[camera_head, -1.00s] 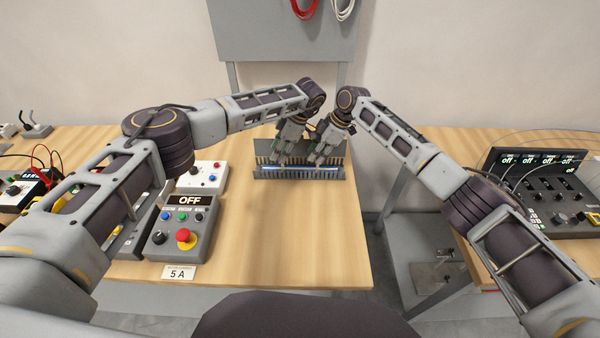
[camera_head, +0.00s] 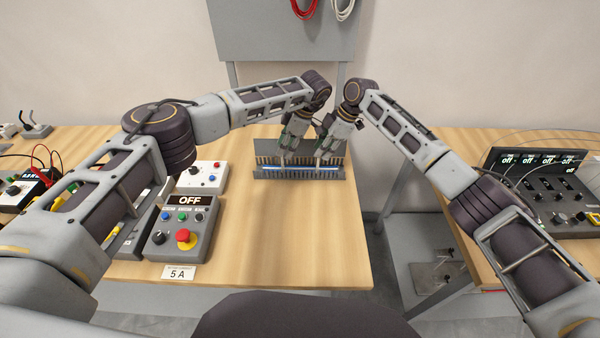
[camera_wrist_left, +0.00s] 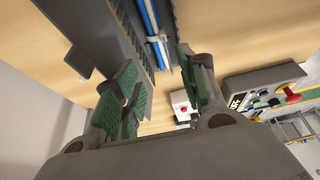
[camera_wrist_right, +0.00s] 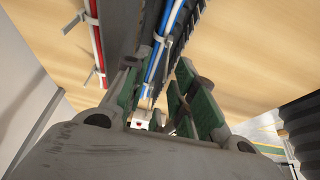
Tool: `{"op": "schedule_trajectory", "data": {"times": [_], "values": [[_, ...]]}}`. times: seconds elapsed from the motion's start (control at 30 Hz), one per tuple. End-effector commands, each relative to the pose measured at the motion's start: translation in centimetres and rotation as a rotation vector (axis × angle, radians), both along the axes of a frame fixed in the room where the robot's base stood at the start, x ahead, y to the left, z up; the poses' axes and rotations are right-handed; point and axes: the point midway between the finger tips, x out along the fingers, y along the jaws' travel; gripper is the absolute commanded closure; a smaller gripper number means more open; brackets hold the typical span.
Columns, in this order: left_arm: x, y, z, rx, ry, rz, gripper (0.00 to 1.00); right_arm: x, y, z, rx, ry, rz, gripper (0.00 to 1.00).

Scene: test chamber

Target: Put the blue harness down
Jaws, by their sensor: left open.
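The blue harness (camera_head: 290,168), a blue and white bundle, lies along the grey slotted duct (camera_head: 262,174) at the back of the table. It also shows in the left wrist view (camera_wrist_left: 148,20) and in the right wrist view (camera_wrist_right: 166,35). My left gripper (camera_head: 282,151) is over the left part of the duct. Its fingers are wide apart and empty, with the harness beyond them. My right gripper (camera_head: 321,153) is over the right part of the duct. Its fingers stand apart, with the harness running between and beyond them; no grip on it shows.
A red and white cable bundle (camera_wrist_right: 97,45) lies beside the duct. A control box with a red button (camera_head: 184,236) and a white box (camera_head: 203,178) stand left. The table's front right (camera_head: 300,240) is clear. A control panel (camera_head: 545,190) stands on the right table.

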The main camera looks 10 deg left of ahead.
Motion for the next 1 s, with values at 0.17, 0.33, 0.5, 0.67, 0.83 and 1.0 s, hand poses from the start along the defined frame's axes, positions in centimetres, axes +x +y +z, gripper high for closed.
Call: {"op": "schedule_trajectory", "data": {"times": [0.17, 0.33, 0.5, 0.67, 0.83, 1.0], "values": [[-0.1, -1.1, 0.5, -0.013, -0.005, -0.014, 0.59, -0.2, 0.1, 1.8, 0.008, -0.002, 0.012, 0.73], [-0.1, -0.7, 0.2, -0.007, -0.004, -0.008, 0.59, 0.2, -0.6, 3.6, 0.014, -0.010, 0.009, 0.73], [-0.1, -0.5, 0.1, -0.004, -0.003, -0.005, 0.59, 0.3, -1.0, 4.7, 0.017, -0.013, 0.007, 0.73], [-0.1, -0.4, 0.1, -0.002, -0.002, -0.004, 0.59, 0.4, -1.1, 5.0, 0.018, -0.015, 0.006, 0.73], [-0.1, -0.3, 0.0, -0.001, -0.001, -0.003, 0.59, 0.4, -1.1, 5.0, 0.018, -0.015, 0.006, 0.73], [-0.1, -0.3, 0.0, -0.001, -0.002, -0.002, 0.59, 0.4, -1.2, 5.0, 0.018, -0.015, 0.006, 0.73]]}}
